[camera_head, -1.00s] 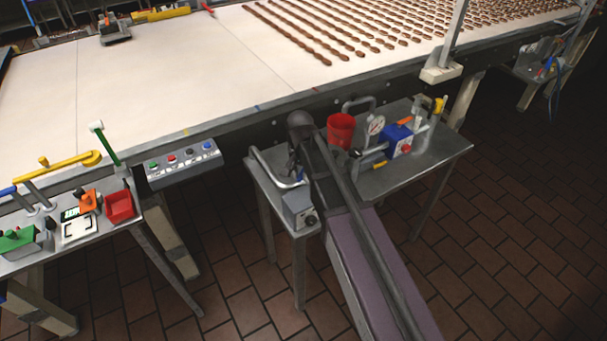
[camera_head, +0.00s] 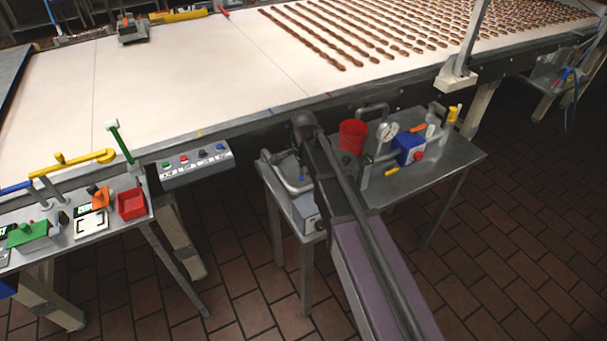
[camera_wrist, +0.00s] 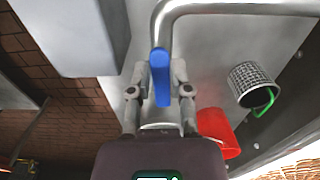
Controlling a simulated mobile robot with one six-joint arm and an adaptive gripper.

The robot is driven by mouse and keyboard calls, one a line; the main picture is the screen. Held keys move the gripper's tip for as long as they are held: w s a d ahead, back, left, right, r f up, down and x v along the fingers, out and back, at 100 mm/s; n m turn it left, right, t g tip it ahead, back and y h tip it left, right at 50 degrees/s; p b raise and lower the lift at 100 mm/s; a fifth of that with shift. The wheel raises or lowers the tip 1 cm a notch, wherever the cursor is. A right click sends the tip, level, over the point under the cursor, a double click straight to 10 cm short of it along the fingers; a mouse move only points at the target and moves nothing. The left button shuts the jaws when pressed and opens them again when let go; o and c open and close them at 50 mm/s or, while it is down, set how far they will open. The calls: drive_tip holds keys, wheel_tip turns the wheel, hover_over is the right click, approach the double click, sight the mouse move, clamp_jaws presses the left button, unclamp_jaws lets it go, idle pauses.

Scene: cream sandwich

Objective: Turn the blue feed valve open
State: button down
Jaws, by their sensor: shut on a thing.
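The blue feed valve handle (camera_wrist: 160,80) stands between the fingers of my gripper (camera_wrist: 161,84) in the wrist view, next to a bent silver pipe (camera_wrist: 205,8). My gripper is shut on the handle. The handle runs lengthwise along the fingers in that view. In the head view the bent pipe (camera_head: 284,181) is at the left end of the small metal table (camera_head: 374,190). My arm covers most of the gripper and valve there.
A red cup (camera_head: 353,136) stands behind my arm, and a blue unit (camera_head: 409,149) with a gauge (camera_head: 387,131) is to its right. A grey box (camera_wrist: 72,35) lies close left of the fingers in the wrist view. The conveyor (camera_head: 150,110) runs behind.

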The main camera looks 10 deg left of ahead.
drive_tip(key=shift+d, duration=0.1)
drive_tip(key=c, duration=0.6)
unclamp_jaws()
drive_tip(key=shift+o, duration=0.2)
